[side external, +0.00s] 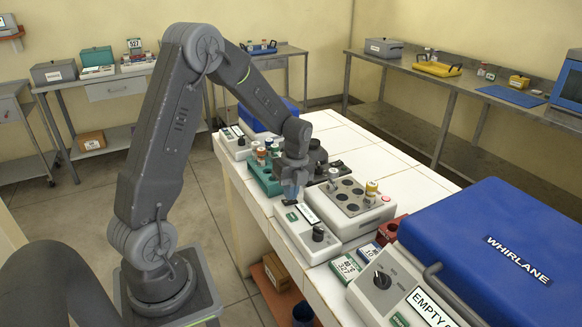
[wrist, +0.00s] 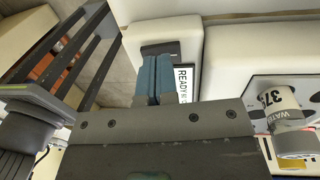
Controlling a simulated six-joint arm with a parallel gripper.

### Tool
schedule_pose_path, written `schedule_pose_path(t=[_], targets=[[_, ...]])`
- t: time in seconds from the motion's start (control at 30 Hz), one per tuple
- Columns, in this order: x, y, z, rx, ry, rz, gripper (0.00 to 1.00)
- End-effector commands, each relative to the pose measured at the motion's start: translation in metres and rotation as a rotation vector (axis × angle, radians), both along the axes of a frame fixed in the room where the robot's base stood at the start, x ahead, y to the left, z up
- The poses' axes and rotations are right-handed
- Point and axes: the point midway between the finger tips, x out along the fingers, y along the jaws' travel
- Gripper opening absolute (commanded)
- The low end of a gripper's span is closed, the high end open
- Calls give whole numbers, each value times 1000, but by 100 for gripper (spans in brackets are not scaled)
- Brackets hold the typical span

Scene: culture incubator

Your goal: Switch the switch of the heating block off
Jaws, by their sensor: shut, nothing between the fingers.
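The heating block (side external: 345,218) is a pale box with dark round wells and capped vials, on the white-tiled bench. Its sloped front panel (side external: 303,240) carries a dark knob (side external: 318,233) and a white label (side external: 306,215). My gripper (side external: 290,194) points down at the panel's far left end, with its blue fingers together and empty. In the wrist view, the fingers (wrist: 154,62) lie over the panel beside the "READY" label (wrist: 185,82). A dark patch (wrist: 160,48) shows just past the fingertips. I cannot make out the switch or its position; contact is unclear.
A vial (wrist: 283,112) stands near the gripper in the wrist view. A teal rack (side external: 262,178) is behind the gripper. The blue-lidded Whirlane unit (side external: 490,245) fills the bench's right.

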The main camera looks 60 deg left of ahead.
Motion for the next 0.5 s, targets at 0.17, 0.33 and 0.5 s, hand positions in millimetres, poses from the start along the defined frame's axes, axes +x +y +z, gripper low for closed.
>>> schedule_pose_path(t=[0.17, 0.33, 0.5], targets=[[1, 2, 41, 5, 1, 4, 0], [5, 2, 80, 4, 2, 3, 0], [8, 2, 111, 3, 5, 4, 0]])
